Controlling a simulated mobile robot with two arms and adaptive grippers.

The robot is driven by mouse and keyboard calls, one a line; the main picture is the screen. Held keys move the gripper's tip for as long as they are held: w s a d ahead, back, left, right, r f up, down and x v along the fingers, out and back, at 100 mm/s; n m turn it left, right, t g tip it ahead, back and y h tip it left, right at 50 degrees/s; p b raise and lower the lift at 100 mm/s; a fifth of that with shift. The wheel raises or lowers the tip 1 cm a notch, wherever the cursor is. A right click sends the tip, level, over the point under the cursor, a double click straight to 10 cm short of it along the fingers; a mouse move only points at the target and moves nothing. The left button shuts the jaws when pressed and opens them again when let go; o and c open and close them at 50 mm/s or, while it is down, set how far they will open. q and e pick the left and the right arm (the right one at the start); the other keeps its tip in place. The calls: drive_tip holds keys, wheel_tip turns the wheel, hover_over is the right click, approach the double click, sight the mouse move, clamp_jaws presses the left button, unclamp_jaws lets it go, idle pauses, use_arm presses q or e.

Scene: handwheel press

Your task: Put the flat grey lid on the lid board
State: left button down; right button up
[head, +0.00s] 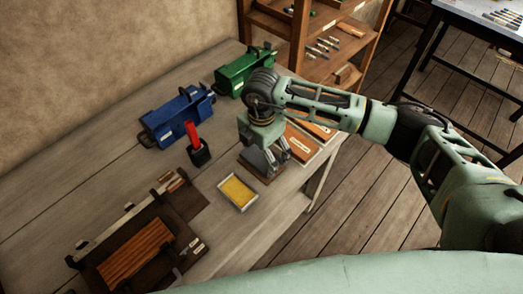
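My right gripper (273,168) points down from the arm that comes in from the right. Its fingers are low over a small brown board (254,172) near the table's right edge. Grey shapes show around the fingertips, but I cannot tell finger from lid there, nor whether the fingers are shut on anything. I cannot make out the flat grey lid for certain. Two more brown boards with white labels (301,145) lie just behind and right of the gripper, partly covered by my arm. The labels are too small to read, so which is the lid board is unclear. My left gripper is out of view.
A shallow tray with a yellow filling (238,193) sits left of the gripper. A red-handled tool in a black holder (196,146), a blue machine (177,117) and a green machine (245,70) stand farther back. A wooden fixture (136,250) lies front left. Bare table lies between.

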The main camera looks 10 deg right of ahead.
drive_tip(key=shift+f+b, duration=0.55)
drive_tip(key=shift+f, duration=0.2)
idle(0.5)
drive_tip(key=o, duration=1.1)
drive_tip(key=shift+r+p, duration=2.35)
drive_tip(key=shift+r, duration=1.2)
